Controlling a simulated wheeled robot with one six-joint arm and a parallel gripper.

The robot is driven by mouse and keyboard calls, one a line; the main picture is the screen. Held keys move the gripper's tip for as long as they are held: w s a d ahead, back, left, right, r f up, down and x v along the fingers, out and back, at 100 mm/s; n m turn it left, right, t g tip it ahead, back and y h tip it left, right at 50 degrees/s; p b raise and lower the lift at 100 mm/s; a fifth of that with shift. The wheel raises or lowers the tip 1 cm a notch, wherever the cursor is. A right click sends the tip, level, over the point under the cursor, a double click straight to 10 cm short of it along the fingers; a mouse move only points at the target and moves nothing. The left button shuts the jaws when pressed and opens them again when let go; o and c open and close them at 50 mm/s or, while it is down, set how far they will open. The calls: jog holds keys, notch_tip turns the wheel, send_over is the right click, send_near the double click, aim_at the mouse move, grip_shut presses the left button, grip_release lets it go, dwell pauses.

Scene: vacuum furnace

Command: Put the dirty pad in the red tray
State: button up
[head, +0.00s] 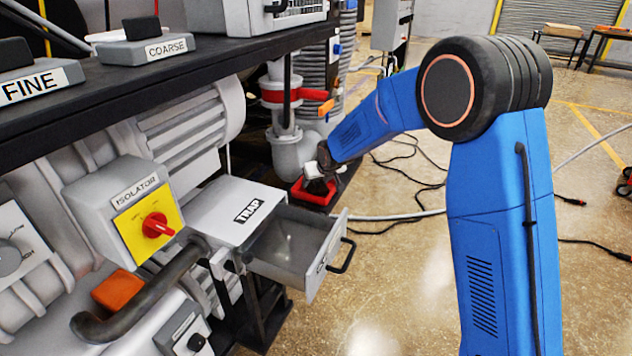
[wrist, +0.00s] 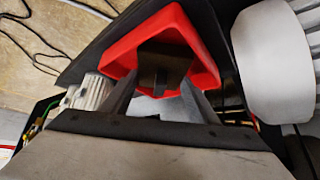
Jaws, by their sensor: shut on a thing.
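The red tray (head: 312,195) sits low beside the grey pipework, behind the trap box in the head view. It also fills the upper middle of the wrist view (wrist: 120,45). My gripper (head: 322,180) is at the tray, pointing down over it. In the wrist view my gripper (wrist: 161,84) is shut on a dark pad (wrist: 163,64), whose dark face shows against the tray's opening. I cannot tell whether the pad touches the tray floor. The fingers hide part of the tray's near side.
The trap box (head: 225,208) has its drawer (head: 290,245) pulled out toward the right, and the part of its inside that shows looks empty. A pipe elbow (head: 290,150) stands close behind the tray. Cables (head: 405,215) lie on the open floor at right.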

jog(key=shift+f, duration=0.1)
jog(key=o, duration=1.2)
jog(key=shift+o, duration=0.2)
jog(key=v, duration=1.2)
jog(key=shift+s+d, duration=0.1)
